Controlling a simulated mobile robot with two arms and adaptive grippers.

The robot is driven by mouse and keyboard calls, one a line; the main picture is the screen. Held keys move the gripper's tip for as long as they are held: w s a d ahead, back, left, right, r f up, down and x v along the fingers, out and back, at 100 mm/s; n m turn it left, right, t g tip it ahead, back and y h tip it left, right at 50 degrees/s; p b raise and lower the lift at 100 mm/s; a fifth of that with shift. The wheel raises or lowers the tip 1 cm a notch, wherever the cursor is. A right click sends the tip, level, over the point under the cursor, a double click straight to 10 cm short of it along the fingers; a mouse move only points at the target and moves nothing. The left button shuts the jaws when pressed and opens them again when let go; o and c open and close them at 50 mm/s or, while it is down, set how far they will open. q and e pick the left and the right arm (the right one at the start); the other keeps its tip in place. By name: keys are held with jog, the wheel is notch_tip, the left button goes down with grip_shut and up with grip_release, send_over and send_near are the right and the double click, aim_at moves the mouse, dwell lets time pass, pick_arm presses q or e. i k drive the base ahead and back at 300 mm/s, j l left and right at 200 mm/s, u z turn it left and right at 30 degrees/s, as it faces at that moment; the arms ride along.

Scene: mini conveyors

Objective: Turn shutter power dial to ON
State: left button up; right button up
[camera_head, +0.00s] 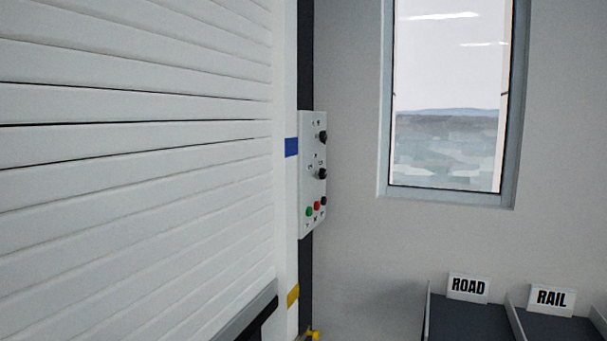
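A white control panel (308,185) is fixed to the post at the right edge of a white slatted shutter (140,150). The panel is seen at a steep angle. It carries an upper black dial (322,137) and a lower black dial (321,174). Below them are a green button (309,211), a red button (317,206) and a black button (323,201). The panel's lettering is too small to read, so I cannot tell which dial is the power dial or how either is set. Neither of my grippers shows in the head view.
Dark mini conveyors with a ROAD sign (468,288) and a RAIL sign (550,298) stand at the lower right. A window (447,150) is in the grey wall behind. The shutter's dark bottom edge (250,313) is raised at the lower middle.

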aim_at(322, 135)
jog(key=i+l+u, duration=0.1)
jog(key=i, duration=0.35)
jog(key=i+l+u, duration=0.1)
jog(key=i+l, duration=0.25)
jog(key=i, duration=0.1)
